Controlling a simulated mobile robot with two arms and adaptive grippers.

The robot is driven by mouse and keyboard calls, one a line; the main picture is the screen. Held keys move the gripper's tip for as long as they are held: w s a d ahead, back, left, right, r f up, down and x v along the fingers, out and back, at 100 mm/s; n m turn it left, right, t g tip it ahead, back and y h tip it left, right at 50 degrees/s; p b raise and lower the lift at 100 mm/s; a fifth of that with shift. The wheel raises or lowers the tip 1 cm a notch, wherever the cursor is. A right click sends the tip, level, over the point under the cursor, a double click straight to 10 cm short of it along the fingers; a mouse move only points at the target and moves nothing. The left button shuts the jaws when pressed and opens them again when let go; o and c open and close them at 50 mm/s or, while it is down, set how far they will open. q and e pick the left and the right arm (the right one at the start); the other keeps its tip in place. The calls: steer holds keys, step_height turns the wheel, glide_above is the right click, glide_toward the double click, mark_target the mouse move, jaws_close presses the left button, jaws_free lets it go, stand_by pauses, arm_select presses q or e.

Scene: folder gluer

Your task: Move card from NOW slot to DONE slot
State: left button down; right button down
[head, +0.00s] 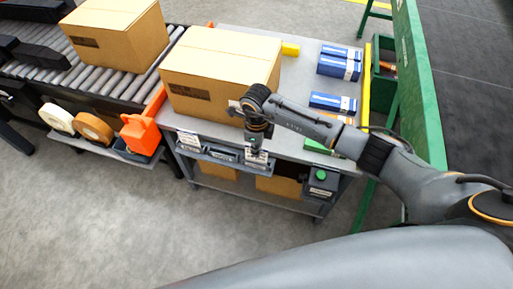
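A grey slot rail (221,153) runs along the front edge of the grey table. One white card (189,141) stands at its left end. Another white card (257,158) is at its right part, just under my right gripper (257,148). The slot labels and card print are too small to read. My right gripper points down at the rail, in front of a large cardboard box. Its fingers are small and partly hidden, so I cannot tell whether they grip the card. My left gripper is not in view.
A cardboard box (219,75) stands on the table behind the rail. Blue-and-white packs (334,102) lie to the right. A green button box (321,178) hangs at the right front corner. A roller conveyor (105,75) and tape rolls (93,128) are at left.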

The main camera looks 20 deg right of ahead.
steer(key=c, duration=1.4)
jaws_free()
steer(key=shift+c, duration=0.2)
step_height(320, 180, up, 12)
